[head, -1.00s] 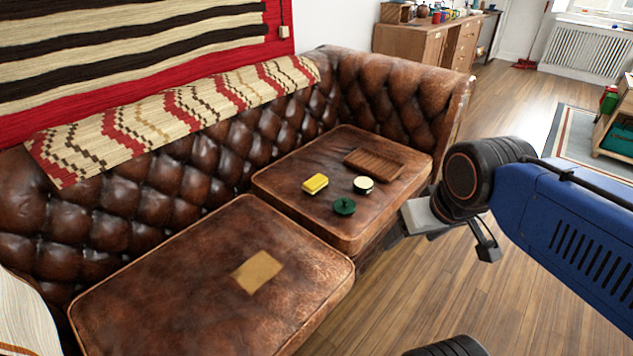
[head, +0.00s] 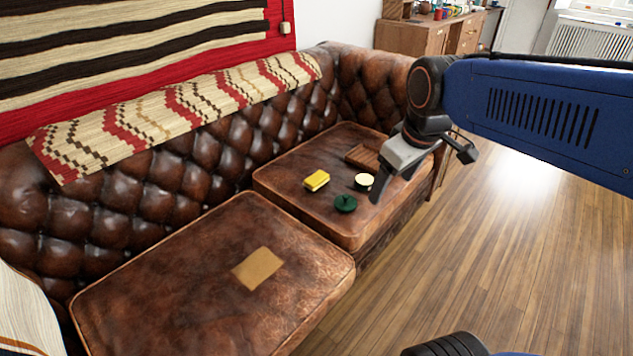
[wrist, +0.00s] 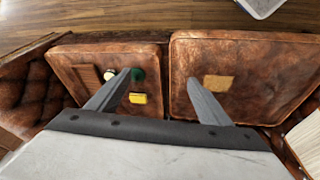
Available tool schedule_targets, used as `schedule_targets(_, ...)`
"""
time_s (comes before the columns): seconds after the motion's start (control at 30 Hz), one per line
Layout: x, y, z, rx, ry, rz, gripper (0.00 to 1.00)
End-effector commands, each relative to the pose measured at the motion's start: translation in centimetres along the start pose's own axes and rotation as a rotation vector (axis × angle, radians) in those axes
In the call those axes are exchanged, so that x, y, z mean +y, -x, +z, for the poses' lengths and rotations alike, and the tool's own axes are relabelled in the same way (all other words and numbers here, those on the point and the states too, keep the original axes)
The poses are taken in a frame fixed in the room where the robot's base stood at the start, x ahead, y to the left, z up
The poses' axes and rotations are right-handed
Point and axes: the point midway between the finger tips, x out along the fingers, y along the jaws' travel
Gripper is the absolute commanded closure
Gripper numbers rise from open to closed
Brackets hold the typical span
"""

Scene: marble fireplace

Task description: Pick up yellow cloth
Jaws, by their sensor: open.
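A flat, mustard-yellow square cloth (head: 257,268) lies on the near left seat cushion of the brown leather sofa. It also shows in the wrist view (wrist: 218,82), right of the right fingertip. A thicker, bright yellow block (head: 317,180) sits on the far right cushion and shows between the fingers in the wrist view (wrist: 138,98). My gripper (wrist: 160,80) is open and empty, above the sofa, pointing down. In the head view my gripper (head: 385,188) hangs over the right cushion's front edge, apart from the cloth.
On the right cushion (head: 290,190) are a dark green round lidded thing (head: 346,204), a cream-topped round tin (head: 364,181) and a brown ribbed tray (head: 364,157), partly hidden by my gripper. The sofa back rises behind. The left cushion is otherwise clear.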

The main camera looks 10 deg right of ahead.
Motion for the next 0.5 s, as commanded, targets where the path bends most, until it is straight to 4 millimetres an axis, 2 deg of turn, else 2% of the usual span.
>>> schedule_targets(0.03, 0.6, -0.2, -1.5, -0.012, 0.049, -0.006, 0.27)
schedule_targets(0.27, 2.8, -1.2, -7.6, -0.048, 0.288, -0.034, 0.27)
schedule_targets(0.5, 5.0, -3.3, -13.9, -0.079, 0.538, -0.072, 0.27)
